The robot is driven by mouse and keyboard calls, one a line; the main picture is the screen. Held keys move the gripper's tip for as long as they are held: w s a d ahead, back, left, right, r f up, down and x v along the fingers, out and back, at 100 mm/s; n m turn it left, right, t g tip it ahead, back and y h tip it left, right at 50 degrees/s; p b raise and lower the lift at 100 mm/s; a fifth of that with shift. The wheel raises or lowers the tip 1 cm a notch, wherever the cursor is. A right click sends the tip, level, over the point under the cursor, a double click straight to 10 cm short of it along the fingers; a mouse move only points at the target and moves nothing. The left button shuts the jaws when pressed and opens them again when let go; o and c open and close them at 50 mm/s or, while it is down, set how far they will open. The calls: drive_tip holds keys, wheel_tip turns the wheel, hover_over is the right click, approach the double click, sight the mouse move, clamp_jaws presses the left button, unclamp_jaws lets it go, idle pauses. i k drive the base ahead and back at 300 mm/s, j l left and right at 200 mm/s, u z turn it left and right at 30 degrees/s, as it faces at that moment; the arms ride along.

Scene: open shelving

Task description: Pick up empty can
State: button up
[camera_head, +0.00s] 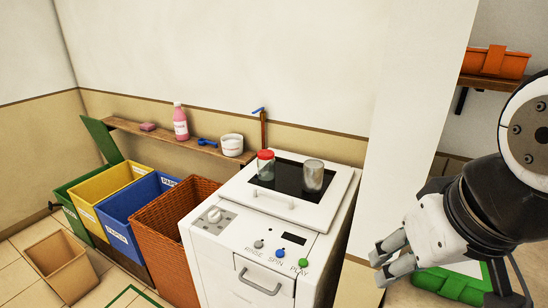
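A grey, can-like cylinder (313,176) stands upright on the dark top panel of the white machine (240,200). I take it to be the can; whether it is empty I cannot tell. A clear jar with a red lid (265,166) stands to its left, apart from it. My gripper (378,268) is at the lower right, in front and to the right of the machine. Its two fingers are apart with nothing seen between them, and it is well away from the can.
Green (68,203), yellow (100,190) and blue (132,213) bins and a wicker basket (168,228) stand left of the machine. A wall shelf (165,139) holds a pink bottle (180,122) and a white tub (232,145). A white wall edge (405,110) rises right of the machine.

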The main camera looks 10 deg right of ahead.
sight(313, 169)
drive_tip(key=i+j+z, duration=0.3)
drive_tip(key=j, duration=0.3)
drive_tip(key=i+j+z, duration=0.3)
drive_tip(key=j, duration=0.35)
drive_tip(key=i+j+z, duration=0.15)
drive_tip(key=j, duration=0.2)
drive_tip(key=k, duration=0.05)
